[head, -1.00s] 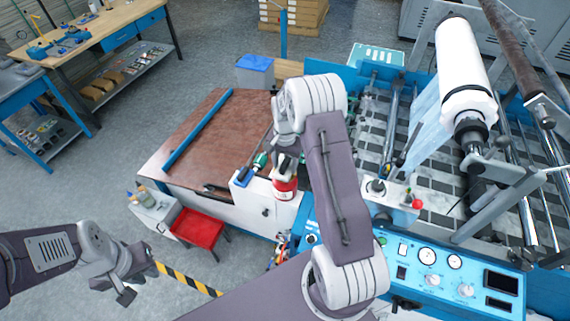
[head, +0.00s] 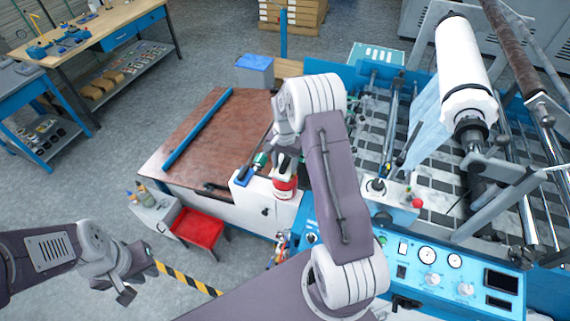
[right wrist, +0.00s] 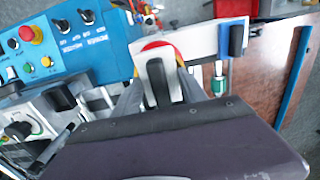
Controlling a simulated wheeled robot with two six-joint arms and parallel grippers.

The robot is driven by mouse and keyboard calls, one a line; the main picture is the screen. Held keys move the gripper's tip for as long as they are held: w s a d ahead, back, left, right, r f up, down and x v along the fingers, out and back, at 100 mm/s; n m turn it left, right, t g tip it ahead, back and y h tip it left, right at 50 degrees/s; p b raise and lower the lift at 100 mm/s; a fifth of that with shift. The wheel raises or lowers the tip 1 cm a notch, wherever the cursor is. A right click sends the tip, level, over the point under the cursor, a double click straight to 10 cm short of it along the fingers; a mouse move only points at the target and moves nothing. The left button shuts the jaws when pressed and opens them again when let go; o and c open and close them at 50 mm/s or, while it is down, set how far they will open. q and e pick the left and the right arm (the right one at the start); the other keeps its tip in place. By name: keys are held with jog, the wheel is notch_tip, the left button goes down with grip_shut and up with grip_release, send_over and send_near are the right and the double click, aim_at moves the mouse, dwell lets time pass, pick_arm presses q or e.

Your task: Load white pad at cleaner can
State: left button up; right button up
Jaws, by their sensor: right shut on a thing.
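The cleaner can (head: 284,188) is red with a pale band and stands on the white ledge of the machine, left of the control panel. My right gripper (head: 285,160) points down right over the can's top. In the right wrist view a red rim of the can (right wrist: 156,45) shows just beyond my gripper (right wrist: 160,85). The gripper is shut on a small white thing, which looks like the white pad; fingers and arm hide most of it. I cannot tell whether it touches the can. My left gripper (head: 128,287) hangs empty over the floor at the lower left.
The control panel (head: 440,270) and a white roll (head: 462,70) are to the right. A brown board table (head: 215,135) extends left.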

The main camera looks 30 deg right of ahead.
aim_at(285, 162)
dwell(0.3)
notch_tip(285, 162, up, 7)
jog(key=p, duration=0.5)
jog(key=shift+p, duration=0.35)
dwell(0.4)
